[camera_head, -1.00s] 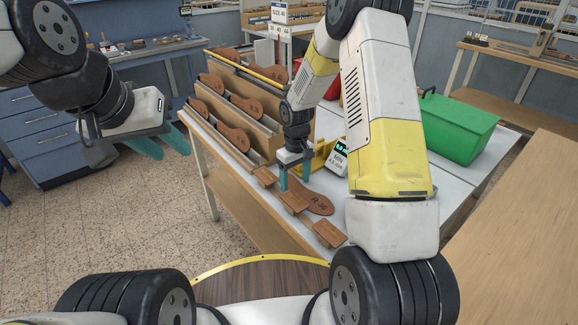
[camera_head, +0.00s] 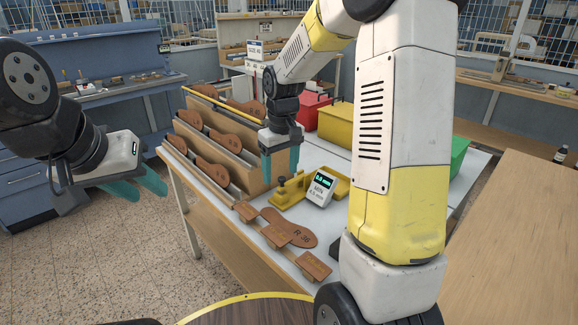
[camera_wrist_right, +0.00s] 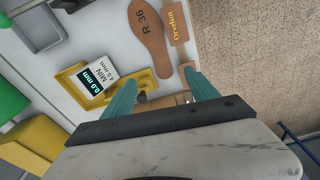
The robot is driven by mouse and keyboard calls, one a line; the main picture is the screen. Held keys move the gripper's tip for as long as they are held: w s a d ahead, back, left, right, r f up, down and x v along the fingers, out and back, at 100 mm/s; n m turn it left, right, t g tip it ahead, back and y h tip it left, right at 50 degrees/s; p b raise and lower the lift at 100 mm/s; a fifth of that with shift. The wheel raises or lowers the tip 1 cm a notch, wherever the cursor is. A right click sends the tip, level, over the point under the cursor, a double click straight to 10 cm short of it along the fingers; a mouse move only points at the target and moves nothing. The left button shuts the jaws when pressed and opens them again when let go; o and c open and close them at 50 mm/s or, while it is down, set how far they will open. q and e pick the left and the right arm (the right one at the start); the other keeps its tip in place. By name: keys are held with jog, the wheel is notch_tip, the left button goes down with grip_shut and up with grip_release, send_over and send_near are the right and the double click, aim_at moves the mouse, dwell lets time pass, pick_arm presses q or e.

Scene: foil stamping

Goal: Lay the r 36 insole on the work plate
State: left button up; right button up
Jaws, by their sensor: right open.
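The brown insole marked R 36 (camera_head: 297,226) lies flat on the pale table top, among small wooden pieces; it also shows in the right wrist view (camera_wrist_right: 150,40). I cannot make out a separate work plate under it. My right gripper (camera_head: 280,164) is open and empty, pointing down above the table, behind and apart from the insole. Its two teal fingers also show in the right wrist view (camera_wrist_right: 162,88), with a clear gap between them. My left gripper (camera_head: 142,187) is open and empty, out over the floor at left.
Three wooden pieces (camera_head: 314,265) lie along the table's near edge by the insole. A yellow gauge with a display (camera_head: 320,188) reading 0.0 mm stands behind it. A stepped rack (camera_head: 210,178) of insoles is at left; red, yellow and green boxes (camera_head: 337,124) stand behind.

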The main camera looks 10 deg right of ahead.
jog(key=s+r+m+t+y, duration=0.1)
jog(key=s+r+m+t, duration=0.1)
jog(key=s+r, duration=0.4)
jog(key=s+d+r+m+t+y, duration=0.1)
jog(key=s+r, duration=0.6)
jog(key=s, duration=0.8)
jog(key=shift+d+r+m+t, duration=0.2)
jog(key=shift+m+t, duration=0.3)
jog(key=shift+t, duration=0.5)
jog(key=shift+o, duration=0.7)
jog(key=shift+s, duration=0.25)
jog(key=n+g+h, duration=0.2)
jog(key=n+g, duration=0.3)
jog(key=g, duration=0.1)
send_over(279, 222)
notch_tip(279, 222, down, 24)
jog(key=shift+w+a+f, duration=0.15)
jog(key=shift+w+f, duration=0.05)
jog(key=shift+f, duration=0.45)
jog(key=shift+s+d+f, duration=0.1)
jog(key=shift+d+f, duration=0.05)
jog(key=shift+f, duration=1.6)
jog(key=shift+s+d+f, duration=0.1)
jog(key=shift+f, duration=1.6)
